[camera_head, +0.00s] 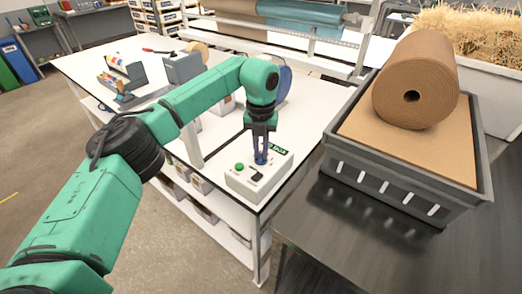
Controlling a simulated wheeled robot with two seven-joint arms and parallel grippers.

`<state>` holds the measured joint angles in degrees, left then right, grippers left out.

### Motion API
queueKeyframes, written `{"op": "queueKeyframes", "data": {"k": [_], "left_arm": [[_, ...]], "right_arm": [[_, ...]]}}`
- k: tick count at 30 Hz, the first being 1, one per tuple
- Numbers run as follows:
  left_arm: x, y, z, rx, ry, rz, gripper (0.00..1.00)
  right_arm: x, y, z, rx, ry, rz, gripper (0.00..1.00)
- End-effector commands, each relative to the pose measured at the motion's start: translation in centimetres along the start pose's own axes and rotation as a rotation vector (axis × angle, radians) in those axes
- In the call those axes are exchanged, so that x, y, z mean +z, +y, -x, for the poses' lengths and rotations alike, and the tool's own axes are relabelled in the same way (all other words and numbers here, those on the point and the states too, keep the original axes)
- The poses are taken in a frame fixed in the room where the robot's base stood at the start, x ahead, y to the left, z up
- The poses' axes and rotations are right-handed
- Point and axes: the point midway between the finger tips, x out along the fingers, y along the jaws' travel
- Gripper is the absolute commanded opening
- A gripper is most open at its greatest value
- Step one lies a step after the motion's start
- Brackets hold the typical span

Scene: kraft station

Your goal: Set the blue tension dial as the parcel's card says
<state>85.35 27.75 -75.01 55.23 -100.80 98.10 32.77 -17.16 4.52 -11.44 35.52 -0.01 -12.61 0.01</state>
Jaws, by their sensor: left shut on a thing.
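My left arm reaches in from the left, and its gripper (261,156) points down at the control box (240,186) on the near corner of the white table. The gripper is shut on the blue dial (261,161) on top of the box; its fingers hide most of the dial, so I cannot read its setting. A green button (239,167) and a dark switch (257,176) show on the box beside the dial. I cannot make out the parcel's card. My right gripper is not in view.
A grey crate (386,188) with a large brown roll (415,80) stands on the dark table (340,235) at the right. Tape dispensers (122,75) stand farther back on the white table (305,127). Blue and brown rolls hang on a rack behind.

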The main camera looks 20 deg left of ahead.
Motion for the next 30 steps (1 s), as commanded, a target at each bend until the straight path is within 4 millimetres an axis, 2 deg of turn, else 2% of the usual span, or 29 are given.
{"op": "queueKeyframes", "data": {"k": [10, 27, 28, 30], "left_arm": [[-0.05, 0.0, -0.13, 0.001, 0.002, 0.17, 0.0], [-0.06, -0.01, -0.13, 0.002, 0.003, 0.205, 0.0], [-0.06, -0.01, -0.13, 0.002, 0.003, 0.204, 0.23], [-0.06, -0.01, -0.11, 0.001, 0.002, 0.204, 0.45]], "right_arm": [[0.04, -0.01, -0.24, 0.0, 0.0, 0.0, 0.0], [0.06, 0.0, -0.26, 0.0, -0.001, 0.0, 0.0], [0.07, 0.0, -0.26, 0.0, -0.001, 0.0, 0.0], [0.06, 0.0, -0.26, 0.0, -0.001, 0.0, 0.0]]}}
